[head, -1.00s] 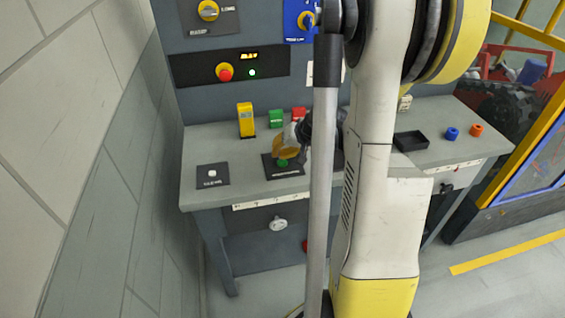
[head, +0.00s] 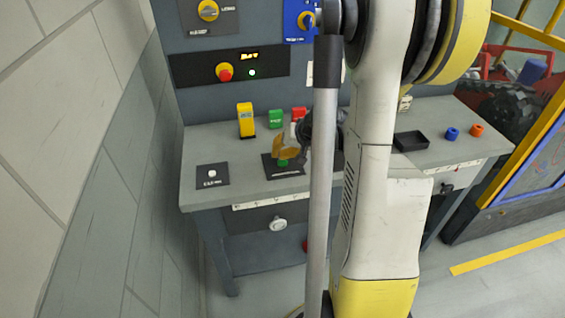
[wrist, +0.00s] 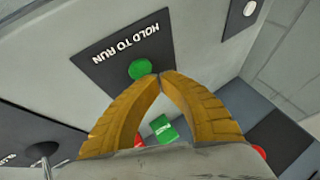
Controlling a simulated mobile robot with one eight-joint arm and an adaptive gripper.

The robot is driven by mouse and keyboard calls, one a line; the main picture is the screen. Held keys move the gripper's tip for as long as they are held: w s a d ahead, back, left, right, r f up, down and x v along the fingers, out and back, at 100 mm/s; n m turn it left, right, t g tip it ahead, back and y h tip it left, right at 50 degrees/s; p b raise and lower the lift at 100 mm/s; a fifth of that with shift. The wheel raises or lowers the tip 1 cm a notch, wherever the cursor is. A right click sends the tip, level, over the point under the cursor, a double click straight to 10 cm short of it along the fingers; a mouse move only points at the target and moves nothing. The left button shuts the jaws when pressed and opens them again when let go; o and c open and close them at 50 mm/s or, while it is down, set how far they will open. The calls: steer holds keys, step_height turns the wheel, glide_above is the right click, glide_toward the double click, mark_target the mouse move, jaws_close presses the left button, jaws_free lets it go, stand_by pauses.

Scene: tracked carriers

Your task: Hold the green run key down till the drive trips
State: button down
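The green run key (wrist: 139,69) sits on a black plate (wrist: 121,52) lettered HOLD TO RUN in the wrist view. In the head view the key (head: 283,163) shows on the bench just below my gripper (head: 281,156). My gripper (wrist: 160,75) is shut, its two yellow-brown fingers meeting at the tips, with nothing between them. The tips are right at the key's edge in the wrist view. I cannot tell whether they press it. A panel with a small yellow display (head: 249,56) and a lit green lamp (head: 252,73) is on the wall; the display is too small to read.
A red knob on yellow (head: 224,72) is beside the lamp. A yellow block (head: 246,119), a green block (head: 276,118) and a red block (head: 299,113) stand behind the key. A white button plate (head: 212,175) lies left. A black tray (head: 411,140) is right.

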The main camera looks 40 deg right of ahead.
mark_target(279, 161)
steer(key=shift+f+b, duration=0.3)
steer(key=shift+f, duration=0.1)
steer(key=shift+f+b, duration=0.45)
steer(key=shift+f, duration=0.05)
stand_by(0.5)
steer(key=shift+r, duration=0.15)
stand_by(3.2)
steer(key=shift+r+p, duration=0.7)
steer(key=shift+r, duration=0.1)
steer(key=shift+r, duration=0.15)
steer(key=shift+r+p, duration=1.9)
steer(key=shift+r, duration=0.45)
